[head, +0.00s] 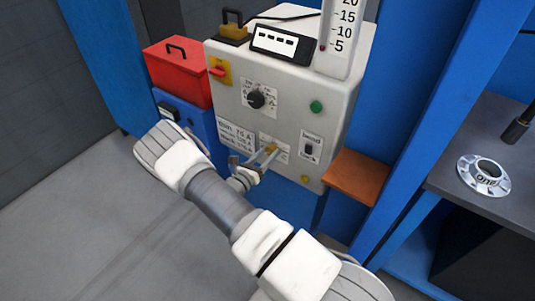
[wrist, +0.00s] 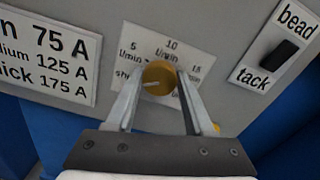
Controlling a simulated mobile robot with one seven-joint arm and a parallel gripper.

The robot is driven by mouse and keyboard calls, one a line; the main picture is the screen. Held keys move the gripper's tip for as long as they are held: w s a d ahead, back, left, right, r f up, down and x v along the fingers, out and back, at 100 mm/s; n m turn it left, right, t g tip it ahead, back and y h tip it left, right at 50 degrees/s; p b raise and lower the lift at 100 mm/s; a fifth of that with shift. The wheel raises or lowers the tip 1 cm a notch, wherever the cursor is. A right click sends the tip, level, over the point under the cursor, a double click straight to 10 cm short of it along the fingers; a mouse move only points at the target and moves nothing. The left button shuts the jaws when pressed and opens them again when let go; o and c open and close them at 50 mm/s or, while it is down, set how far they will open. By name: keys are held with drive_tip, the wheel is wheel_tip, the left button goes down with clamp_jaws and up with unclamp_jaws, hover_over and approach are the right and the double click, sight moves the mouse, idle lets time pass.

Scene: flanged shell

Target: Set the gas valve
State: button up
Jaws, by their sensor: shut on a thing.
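The gas valve is a round yellow knob (wrist: 158,76) on the grey front panel of the machine. It also shows small in the head view (head: 271,149). Its white plate carries marks for shut, 5, 10 and 15 l/min. A pale line on the knob points left, toward the shut mark. My gripper (wrist: 158,88) is shut on the knob, with one finger at its left side and one at its right. In the head view my gripper (head: 262,157) reaches the lower part of the panel. The fingers cover part of the plate's lower lettering.
The grey machine (head: 228,103) also carries a black dial (head: 256,99), a green button (head: 316,106) and a bead/tack switch (wrist: 285,54). An amperage sign (wrist: 45,50) is left of the valve. A wooden shelf (head: 358,176) juts out at right.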

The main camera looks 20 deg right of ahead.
clamp_jaws()
